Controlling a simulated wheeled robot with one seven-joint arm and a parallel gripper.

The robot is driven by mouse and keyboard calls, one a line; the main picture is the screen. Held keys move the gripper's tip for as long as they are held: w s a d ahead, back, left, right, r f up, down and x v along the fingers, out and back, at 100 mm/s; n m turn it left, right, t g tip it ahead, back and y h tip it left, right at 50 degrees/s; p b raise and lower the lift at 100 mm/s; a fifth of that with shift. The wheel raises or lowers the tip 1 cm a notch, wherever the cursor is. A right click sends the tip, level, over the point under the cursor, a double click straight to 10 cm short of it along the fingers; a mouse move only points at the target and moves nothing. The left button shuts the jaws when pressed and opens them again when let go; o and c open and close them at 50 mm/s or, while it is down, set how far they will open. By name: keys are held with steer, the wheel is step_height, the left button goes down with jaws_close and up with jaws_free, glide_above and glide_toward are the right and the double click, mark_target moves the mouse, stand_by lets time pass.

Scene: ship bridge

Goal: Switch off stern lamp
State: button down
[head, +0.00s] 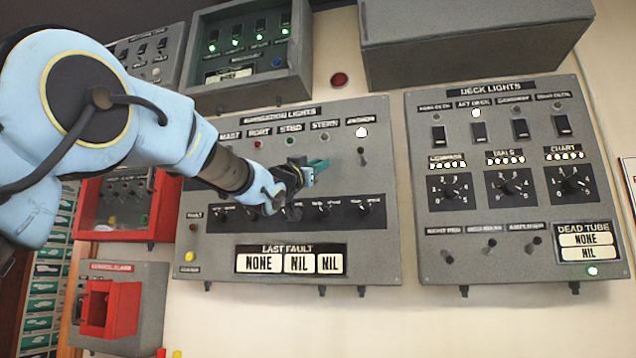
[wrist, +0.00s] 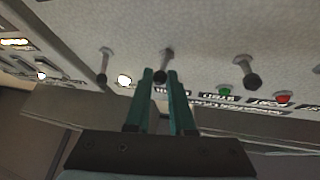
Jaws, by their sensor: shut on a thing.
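The navigation lights panel (head: 290,250) is a grey box on the wall. The label STERN (head: 325,124) is in its top row, with a small round stern lamp (head: 326,137) under it that looks grey and unlit. My gripper (head: 322,165) is just below that lamp. In the wrist view my teal gripper (wrist: 168,82) fingers are close together around the tip of a toggle lever, the stern switch (wrist: 166,55). The stern switch is hidden by my gripper in the head view. The stern lamp cannot be seen in the wrist view.
The anchor switch (head: 362,156) stands beside my gripper under a lit white lamp (head: 361,132). Rotary knobs (head: 323,211) lie below. The deck lights panel (head: 500,200) is to the right.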

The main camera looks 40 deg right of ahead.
steer(key=f+h+b, duration=0.1)
steer(key=b, duration=0.1)
steer(key=shift+d+f+m+b, duration=0.1)
steer(key=shift+m+b, duration=0.2)
steer(key=shift+w+h+b, duration=0.1)
steer(key=shift+h+b, duration=0.2)
steer(key=shift+m+b, duration=0.3)
steer(key=shift+b, duration=0.1)
steer(key=c, duration=0.8)
jaws_free()
steer(key=shift+o, duration=0.2)
steer(key=b+v, duration=0.3)
steer(key=v, duration=0.7)
steer(key=shift+f+b, duration=0.3)
steer(key=shift+b, duration=0.05)
